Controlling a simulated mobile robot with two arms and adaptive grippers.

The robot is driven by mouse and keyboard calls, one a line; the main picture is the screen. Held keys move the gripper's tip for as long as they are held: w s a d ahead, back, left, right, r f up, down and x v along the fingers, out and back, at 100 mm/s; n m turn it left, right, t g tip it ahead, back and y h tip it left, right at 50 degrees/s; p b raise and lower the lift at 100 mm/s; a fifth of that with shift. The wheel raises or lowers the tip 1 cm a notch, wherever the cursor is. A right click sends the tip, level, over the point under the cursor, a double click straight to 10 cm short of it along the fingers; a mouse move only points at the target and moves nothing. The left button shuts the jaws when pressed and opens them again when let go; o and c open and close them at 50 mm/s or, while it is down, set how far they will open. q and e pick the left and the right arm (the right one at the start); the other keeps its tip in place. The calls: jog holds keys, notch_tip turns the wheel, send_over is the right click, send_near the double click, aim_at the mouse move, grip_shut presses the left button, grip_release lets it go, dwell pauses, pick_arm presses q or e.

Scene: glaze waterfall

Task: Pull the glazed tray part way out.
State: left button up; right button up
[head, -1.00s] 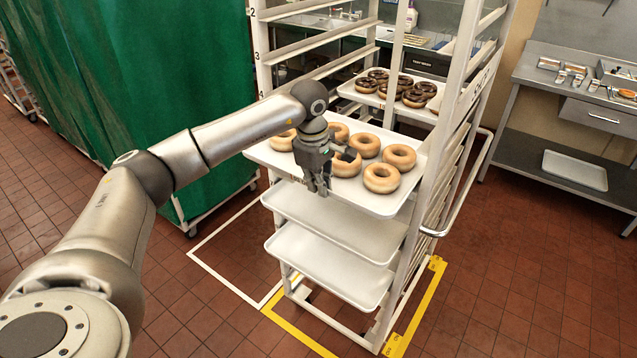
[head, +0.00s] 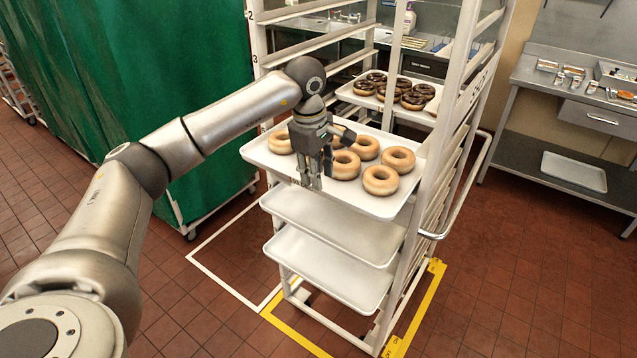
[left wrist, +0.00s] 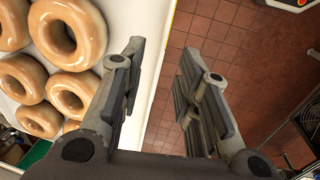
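The glazed tray (head: 375,207) is a white tray holding several glazed doughnuts (head: 381,180), in the rack above two empty trays. My left gripper (head: 310,184) points down at its front edge, towards the left part. I cannot tell whether the fingertips reach below the rim. My right gripper is not in view.
Empty trays (head: 335,225) sit below. A green curtain (head: 140,90) hangs at left, and a steel table (head: 560,90) stands at right. Tiled floor in front is clear.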

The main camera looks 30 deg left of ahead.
pick_arm(q)
notch_tip(320, 180, up, 7)
jog(key=s, duration=0.1)
jog(key=shift+s, duration=0.1)
dwell(0.5)
